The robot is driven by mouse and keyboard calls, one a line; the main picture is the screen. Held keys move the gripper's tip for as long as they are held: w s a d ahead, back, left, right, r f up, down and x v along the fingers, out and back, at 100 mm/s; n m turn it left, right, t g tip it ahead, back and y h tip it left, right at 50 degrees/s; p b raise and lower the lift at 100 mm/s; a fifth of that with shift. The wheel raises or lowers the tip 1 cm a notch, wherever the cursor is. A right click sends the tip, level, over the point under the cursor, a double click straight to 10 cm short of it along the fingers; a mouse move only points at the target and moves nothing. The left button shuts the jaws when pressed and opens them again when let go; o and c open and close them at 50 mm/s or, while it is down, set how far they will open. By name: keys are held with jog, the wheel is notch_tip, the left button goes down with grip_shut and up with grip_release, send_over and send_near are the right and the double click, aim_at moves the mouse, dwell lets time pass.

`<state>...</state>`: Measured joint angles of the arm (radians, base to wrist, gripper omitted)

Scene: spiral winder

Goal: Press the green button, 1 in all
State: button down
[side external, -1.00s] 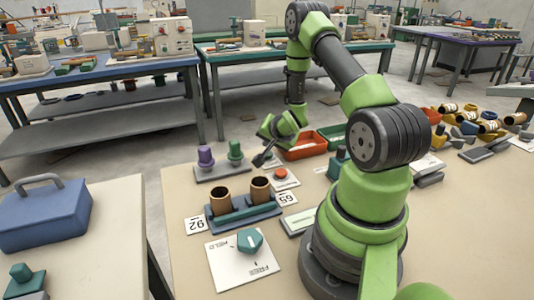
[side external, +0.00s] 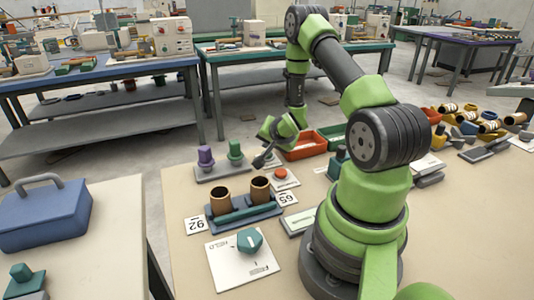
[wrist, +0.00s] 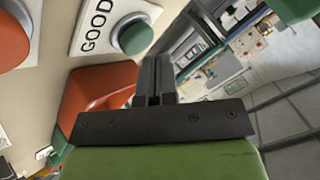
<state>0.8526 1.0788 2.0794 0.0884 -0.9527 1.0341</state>
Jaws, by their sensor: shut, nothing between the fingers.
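The green button (wrist: 132,36) is a round green cap on a white plate marked GOOD, at the upper middle of the wrist view. I cannot make it out clearly in the side view. My gripper (wrist: 157,66) shows as two dark fingers, shut and empty, below and right of the button in the wrist picture. A gap shows between the fingers and the button in that picture.
A red button (side external: 280,174) sits on a white plate. A board with purple (side external: 205,156) and green (side external: 235,150) pegs stands left of it. An orange tray (side external: 304,149) is behind. Two brown cups (side external: 220,195) (side external: 261,188) and a teal knob (side external: 249,240) are nearer the camera.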

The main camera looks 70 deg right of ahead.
jog(key=shift+f, duration=0.6)
dwell(0.6)
jog(key=shift+r, duration=0.85)
jog(key=shift+r, duration=2.55)
